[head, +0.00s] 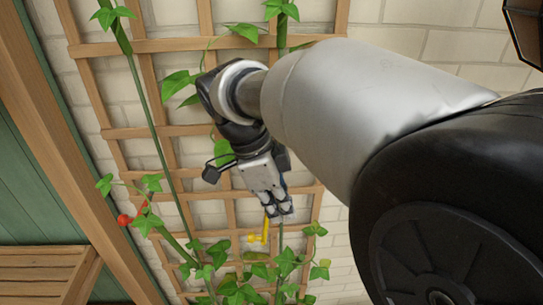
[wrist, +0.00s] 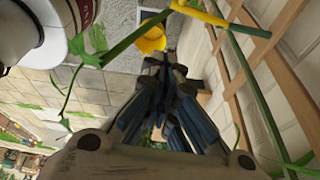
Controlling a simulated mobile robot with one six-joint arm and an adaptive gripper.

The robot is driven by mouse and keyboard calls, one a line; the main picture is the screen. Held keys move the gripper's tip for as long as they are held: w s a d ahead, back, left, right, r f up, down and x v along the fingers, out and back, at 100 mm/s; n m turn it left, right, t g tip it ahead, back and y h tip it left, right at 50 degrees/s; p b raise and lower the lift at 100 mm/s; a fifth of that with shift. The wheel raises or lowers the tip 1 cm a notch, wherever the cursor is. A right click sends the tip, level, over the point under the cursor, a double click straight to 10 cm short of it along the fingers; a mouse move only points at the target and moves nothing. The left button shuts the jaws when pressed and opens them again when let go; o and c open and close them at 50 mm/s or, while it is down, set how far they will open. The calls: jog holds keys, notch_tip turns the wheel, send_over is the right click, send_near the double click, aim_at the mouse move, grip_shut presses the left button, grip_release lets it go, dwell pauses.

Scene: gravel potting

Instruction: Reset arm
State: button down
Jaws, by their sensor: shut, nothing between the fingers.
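My gripper (head: 279,212) hangs at the end of my arm in front of the wooden trellis (head: 190,131), low in the middle of the head view. Its fingers are together with nothing between them. In the wrist view the dark fingertips of my gripper (wrist: 164,68) meet near the picture's middle. A yellow piece (head: 265,231) shows just below the fingertips in the head view.
Leafy vines (head: 236,288) climb the trellis against a pale brick wall (head: 420,28). A small red item (head: 125,220) sits on a vine at left. A wooden bench (head: 40,265) stands at lower left. A rounded yellow object (wrist: 152,38) shows beyond the fingertips.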

jog(key=shift+w+a+r, duration=0.1)
jog(key=shift+w+a, duration=0.05)
jog(key=s+d+r+n+t+y, duration=0.1)
jog(key=s+d+n+t+y, duration=0.25)
jog(key=s+d+n, duration=0.7)
jog(key=s+a+f+n+t+b, duration=0.1)
jog(key=s+f+n+b, duration=0.2)
jog(key=s+f+n, duration=0.3)
jog(key=shift+a+f+n, duration=0.15)
jog(key=shift+f+n, duration=0.35)
jog(key=shift+n, duration=0.75)
